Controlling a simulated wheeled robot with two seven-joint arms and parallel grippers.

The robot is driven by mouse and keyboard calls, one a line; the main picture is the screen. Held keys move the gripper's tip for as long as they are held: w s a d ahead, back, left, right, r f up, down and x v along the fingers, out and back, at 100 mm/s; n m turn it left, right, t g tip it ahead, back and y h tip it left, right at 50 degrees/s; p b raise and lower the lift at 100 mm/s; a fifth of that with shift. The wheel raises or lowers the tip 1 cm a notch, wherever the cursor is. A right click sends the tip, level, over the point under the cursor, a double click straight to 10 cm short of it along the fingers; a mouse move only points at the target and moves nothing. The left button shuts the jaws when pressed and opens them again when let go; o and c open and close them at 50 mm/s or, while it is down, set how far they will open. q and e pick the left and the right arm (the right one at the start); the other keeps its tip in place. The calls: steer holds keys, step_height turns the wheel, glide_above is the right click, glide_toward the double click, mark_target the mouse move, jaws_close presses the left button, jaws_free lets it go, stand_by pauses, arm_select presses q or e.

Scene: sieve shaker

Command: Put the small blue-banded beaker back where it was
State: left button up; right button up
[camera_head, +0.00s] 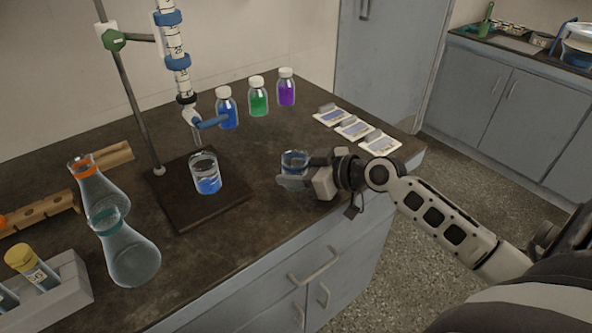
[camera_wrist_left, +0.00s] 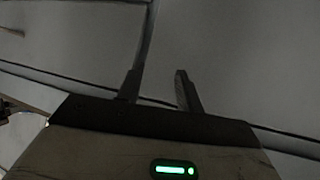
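The small blue-banded beaker (camera_head: 294,158) is upright near the right front part of the dark bench. My right gripper (camera_head: 296,177) reaches in from the right with its fingers at the beaker. The fingers appear to be around its lower part, and the beaker is at or just above the bench top; I cannot tell which. A larger beaker with blue liquid (camera_head: 206,174) stands on the dark stand base (camera_head: 185,214) under the burette (camera_head: 176,60). My left gripper shows only in the left wrist view (camera_wrist_left: 160,88), with its two fingers apart and nothing between them.
Blue (camera_head: 227,108), green (camera_head: 258,96) and purple (camera_head: 286,87) bottles stand at the back. White cards (camera_head: 353,128) lie along the right edge. Glass flasks (camera_head: 128,250) and a tube rack (camera_head: 70,285) are at left. Bench between the stand base and cards is mostly clear.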

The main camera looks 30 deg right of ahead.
steer(key=o, duration=0.4)
steer(key=shift+c, duration=0.2)
steer(key=shift+r, duration=0.1)
steer(key=b+v, duration=0.1)
steer(key=v, duration=0.9)
steer(key=shift+s+d+r, duration=0.1)
steer(key=shift+s+d, duration=0.1)
steer(key=shift+s, duration=0.15)
steer(key=shift+s+d+r, duration=0.2)
steer(key=shift+s+r, duration=0.05)
steer(key=shift+s, duration=0.2)
